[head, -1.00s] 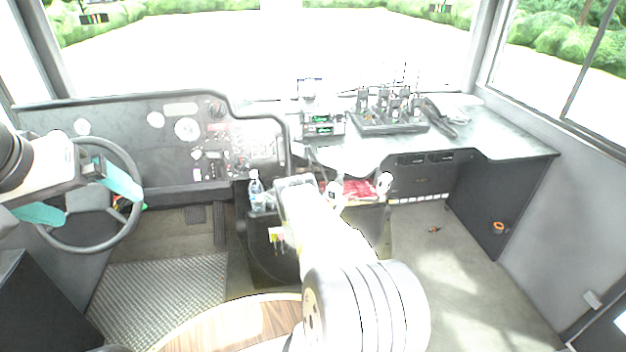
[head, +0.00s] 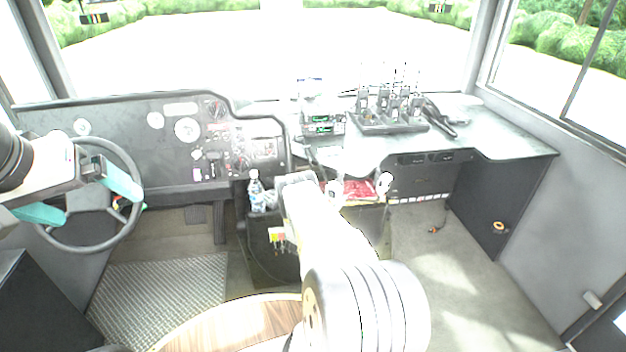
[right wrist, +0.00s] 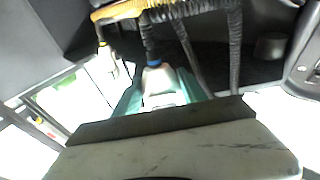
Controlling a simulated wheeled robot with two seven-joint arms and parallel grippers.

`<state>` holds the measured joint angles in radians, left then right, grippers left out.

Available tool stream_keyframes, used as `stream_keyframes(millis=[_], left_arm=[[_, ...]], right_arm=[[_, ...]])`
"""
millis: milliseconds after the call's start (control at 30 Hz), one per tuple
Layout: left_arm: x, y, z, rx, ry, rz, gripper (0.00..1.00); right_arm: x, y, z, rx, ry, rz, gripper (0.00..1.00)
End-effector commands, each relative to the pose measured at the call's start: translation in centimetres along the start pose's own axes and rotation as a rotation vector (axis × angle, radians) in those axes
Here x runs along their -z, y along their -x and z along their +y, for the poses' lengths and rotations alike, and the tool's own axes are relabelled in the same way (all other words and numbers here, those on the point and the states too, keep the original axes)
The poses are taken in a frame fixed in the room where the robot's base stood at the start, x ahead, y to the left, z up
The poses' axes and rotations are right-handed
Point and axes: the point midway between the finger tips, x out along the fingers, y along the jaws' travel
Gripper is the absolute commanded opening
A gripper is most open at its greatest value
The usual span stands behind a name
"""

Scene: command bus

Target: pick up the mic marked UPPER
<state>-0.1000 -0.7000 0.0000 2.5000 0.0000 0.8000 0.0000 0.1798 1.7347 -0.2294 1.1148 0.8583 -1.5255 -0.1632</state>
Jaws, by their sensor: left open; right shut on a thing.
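In the right wrist view, the teal fingers of my right gripper (right wrist: 162,88) are shut on a pale mic (right wrist: 160,84) with a blue collar (right wrist: 154,64). A dark coiled cord (right wrist: 150,40) runs up from it. I cannot read any marking on it. Another small pale piece (right wrist: 108,60) hangs on a cord to its left, apart from the gripper. My left gripper (head: 98,206) is open and empty in front of the steering wheel.
The steering wheel (head: 90,226) and instrument panel (head: 185,150) lie at left. A water bottle (head: 256,192) stands beside my right wrist. Several handheld radios stand in a black charger (head: 392,124) on the desk. A red thing (head: 358,190) lies in a bin. The floor at right is mostly clear.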

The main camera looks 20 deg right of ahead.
Motion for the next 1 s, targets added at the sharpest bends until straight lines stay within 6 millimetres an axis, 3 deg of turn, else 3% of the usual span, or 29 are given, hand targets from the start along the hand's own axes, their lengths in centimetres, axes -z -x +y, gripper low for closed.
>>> stream_keyframes(millis=[1000], left_arm=[[0.0, 0.0, 0.0, 0.0, 0.0, 0.0, 1.0]], right_arm=[[4.3, -1.0, 0.0, -0.001, -0.002, 0.01, 0.17]])
